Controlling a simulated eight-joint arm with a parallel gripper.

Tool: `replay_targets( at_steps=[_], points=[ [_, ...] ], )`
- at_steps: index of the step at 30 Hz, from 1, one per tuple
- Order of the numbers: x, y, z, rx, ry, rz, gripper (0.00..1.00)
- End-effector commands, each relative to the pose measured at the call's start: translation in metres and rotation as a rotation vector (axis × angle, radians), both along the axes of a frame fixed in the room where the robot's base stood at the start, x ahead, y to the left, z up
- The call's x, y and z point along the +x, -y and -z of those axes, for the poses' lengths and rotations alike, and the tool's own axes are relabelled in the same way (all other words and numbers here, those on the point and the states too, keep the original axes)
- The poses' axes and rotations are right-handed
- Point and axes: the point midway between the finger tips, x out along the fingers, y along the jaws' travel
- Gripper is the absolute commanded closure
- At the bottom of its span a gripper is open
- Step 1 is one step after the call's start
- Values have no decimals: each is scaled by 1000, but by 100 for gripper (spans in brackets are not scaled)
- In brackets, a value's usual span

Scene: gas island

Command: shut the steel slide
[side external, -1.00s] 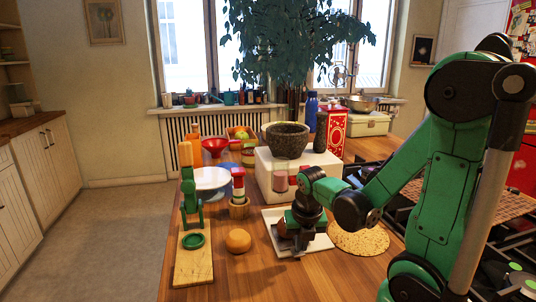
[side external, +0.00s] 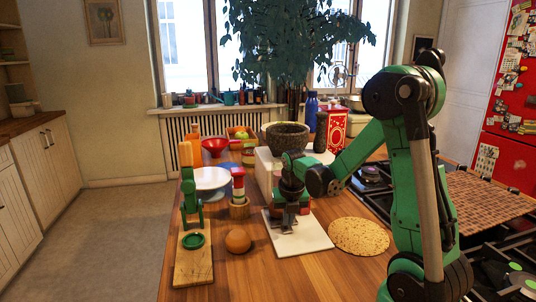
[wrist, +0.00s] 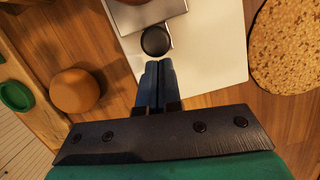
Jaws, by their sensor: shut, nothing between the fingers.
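The steel slide (wrist: 165,31) shows in the wrist view as a bright metal strip with a round dark knob (wrist: 155,40). It projects from the near side of a steel-faced box (wrist: 146,13) cut off by the top edge. The box lies on a white board (wrist: 212,55); the board also shows in the side view (side external: 315,238). My gripper (wrist: 158,64) is shut and empty, its fingertips just on the near side of the knob in the picture. I cannot tell whether they touch it. In the side view my gripper (side external: 284,225) hides much of the slide and box.
A white block with a stone mortar (side external: 287,137) stands behind. Bare wood lies in front.

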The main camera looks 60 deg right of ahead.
Motion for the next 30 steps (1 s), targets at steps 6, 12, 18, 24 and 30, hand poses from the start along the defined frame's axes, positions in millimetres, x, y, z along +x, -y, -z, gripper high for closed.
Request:
replay_targets(
  at_steps=[6,12,18,24,30],
  points=[
    [-1,-2,0,1,-1,0,100],
    [-13,-18,-3,0,-1,-3,100],
    [-26,-36,-19,0,0,-1,100],
    [-31,-42,-49,0,0,0,100],
    [-35,-47,-78,1,-1,-1,100]
  ],
)
